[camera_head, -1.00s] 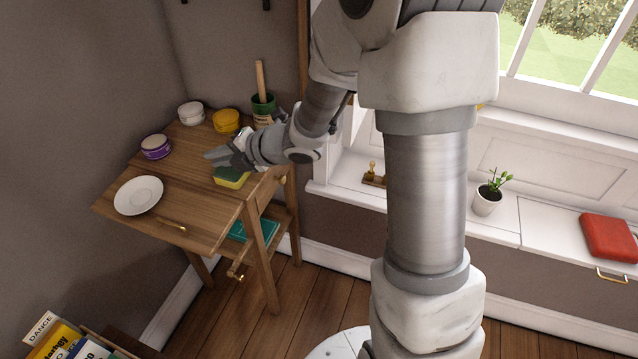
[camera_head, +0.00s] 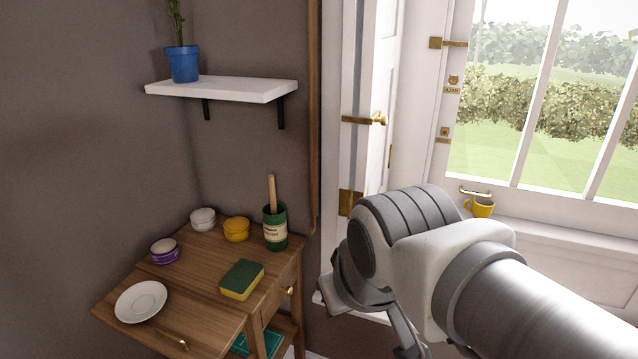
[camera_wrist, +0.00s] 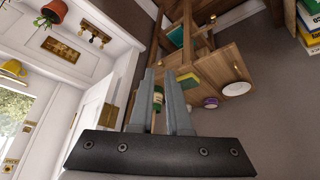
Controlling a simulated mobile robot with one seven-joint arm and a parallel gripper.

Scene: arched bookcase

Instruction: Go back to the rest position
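My gripper (camera_wrist: 160,72) shows in the wrist view, with its two grey fingers apart and nothing held between them. The green can (camera_wrist: 158,97) seen in the gap is well beyond the fingers. My arm is folded in at the lower right of the head view, clear of the desk. I cannot make out the fingers there. The green and yellow sponge (camera_head: 241,279) lies on the wooden desk (camera_head: 205,268), apart from my gripper; it also shows in the wrist view (camera_wrist: 181,70).
The desk also bears a white plate (camera_head: 141,301), a purple tub (camera_head: 165,251), a yellow tub (camera_head: 236,229) and a white tub (camera_head: 203,219). A white shelf (camera_head: 222,90) with a blue pot (camera_head: 184,64) hangs above. A yellow mug (camera_head: 482,207) stands by the window.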

